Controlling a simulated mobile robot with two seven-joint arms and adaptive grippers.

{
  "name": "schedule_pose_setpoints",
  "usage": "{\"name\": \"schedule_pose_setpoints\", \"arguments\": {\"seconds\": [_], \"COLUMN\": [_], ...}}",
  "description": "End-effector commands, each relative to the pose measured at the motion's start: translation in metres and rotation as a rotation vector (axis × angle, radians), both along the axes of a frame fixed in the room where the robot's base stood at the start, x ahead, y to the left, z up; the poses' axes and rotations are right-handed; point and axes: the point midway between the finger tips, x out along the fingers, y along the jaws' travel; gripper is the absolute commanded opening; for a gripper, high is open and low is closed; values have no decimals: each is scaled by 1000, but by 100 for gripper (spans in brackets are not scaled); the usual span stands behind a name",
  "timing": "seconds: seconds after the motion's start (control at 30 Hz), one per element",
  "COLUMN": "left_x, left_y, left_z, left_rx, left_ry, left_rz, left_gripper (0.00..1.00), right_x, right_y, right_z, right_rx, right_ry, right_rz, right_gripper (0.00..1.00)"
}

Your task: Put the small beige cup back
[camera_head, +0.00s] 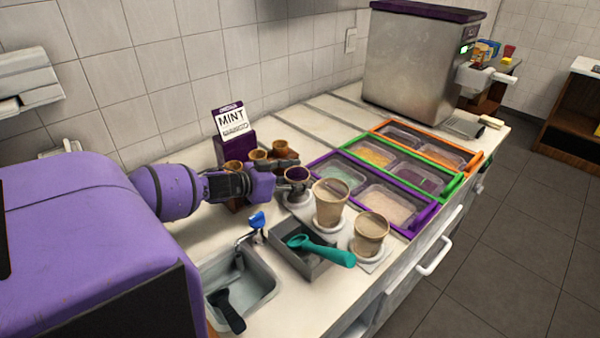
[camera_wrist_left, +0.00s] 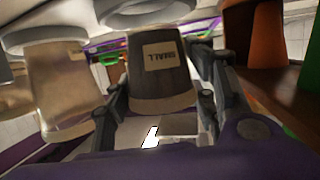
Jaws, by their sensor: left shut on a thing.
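The small beige cup (camera_head: 297,174) is in the fingers of my left gripper (camera_head: 283,176) in the head view. In the left wrist view, the cup (camera_wrist_left: 163,70) shows a "SMALL" label, with a finger of my left gripper (camera_wrist_left: 160,92) on each side. It is over a round white stand (camera_head: 299,197); I cannot tell whether its base touches the stand. A tall beige cup (camera_head: 330,205) and a medium one (camera_head: 370,232) stand on white stands nearer the counter's front. My right gripper is not in view.
Brown cups (camera_head: 257,154) stand behind my left gripper, near a "MINT" sign (camera_head: 232,121). Topping trays with purple (camera_head: 413,221), green and orange rims lie to the right. A grey tray (camera_head: 291,262) holds a teal scoop (camera_head: 330,252); a sink (camera_head: 252,289) is in front.

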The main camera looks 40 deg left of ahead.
Motion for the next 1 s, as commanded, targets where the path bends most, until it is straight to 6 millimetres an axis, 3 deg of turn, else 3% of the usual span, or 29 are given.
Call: {"name": "schedule_pose_setpoints", "arguments": {"seconds": [0.1, 1.0], "left_x": [0, 1], "left_y": [0, 0], "left_z": [-12, -19], "left_rx": [-1, 2], "left_ry": [2, -1], "left_rz": [-1, -1], "left_gripper": [17, 17], "right_x": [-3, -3], "right_y": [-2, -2], "right_z": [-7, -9], "right_rx": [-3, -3], "right_ry": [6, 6], "right_rz": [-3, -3], "right_gripper": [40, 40]}}
